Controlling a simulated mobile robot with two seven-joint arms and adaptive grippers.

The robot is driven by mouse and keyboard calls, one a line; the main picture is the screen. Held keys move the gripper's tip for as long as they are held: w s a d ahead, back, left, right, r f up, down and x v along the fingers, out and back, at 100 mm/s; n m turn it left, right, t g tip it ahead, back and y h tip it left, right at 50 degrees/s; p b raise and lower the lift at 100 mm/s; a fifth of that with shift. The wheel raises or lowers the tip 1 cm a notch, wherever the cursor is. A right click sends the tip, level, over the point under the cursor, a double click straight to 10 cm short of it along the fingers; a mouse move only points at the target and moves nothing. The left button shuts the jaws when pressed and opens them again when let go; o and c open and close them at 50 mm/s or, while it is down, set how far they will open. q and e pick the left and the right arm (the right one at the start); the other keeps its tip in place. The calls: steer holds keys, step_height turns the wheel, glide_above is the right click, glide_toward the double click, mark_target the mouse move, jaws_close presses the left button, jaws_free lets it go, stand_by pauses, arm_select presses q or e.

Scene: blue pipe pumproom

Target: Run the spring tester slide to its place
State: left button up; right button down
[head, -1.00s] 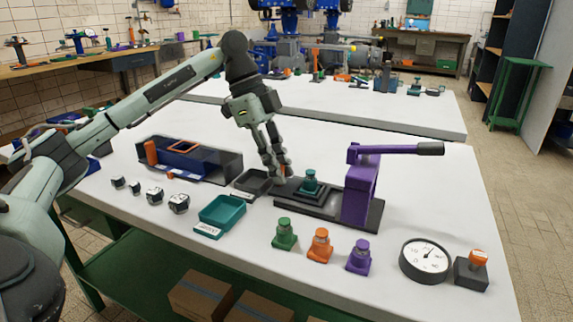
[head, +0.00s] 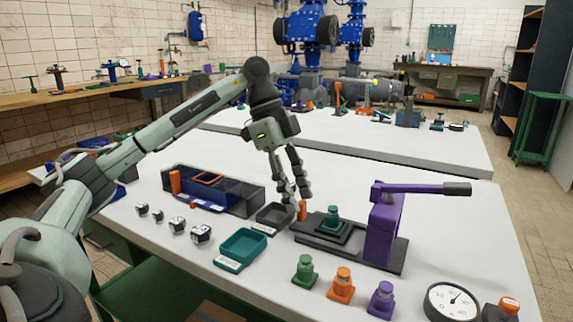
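The spring tester has a purple post and lever (head: 384,225) on a dark base plate (head: 385,262). Its dark slide (head: 320,234) lies on the plate left of the post and carries a teal piece (head: 332,217) upright. An orange knob (head: 302,211) stands at the slide's left end. My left gripper (head: 298,198) points down just above and beside this knob. Its fingers are apart, with a gap showing between them. I cannot tell whether a finger touches the knob. My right gripper is not in view.
A dark tray (head: 275,217) lies close left of the knob. A teal tray (head: 241,248), a blue bin (head: 210,187) and several small blocks are further left. Green (head: 305,271), orange (head: 341,285) and purple (head: 381,299) pieces and a gauge (head: 453,303) line the front. Behind the tester the table is clear.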

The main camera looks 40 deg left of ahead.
arm_select(q)
steer(key=v, duration=1)
stand_by(0.3)
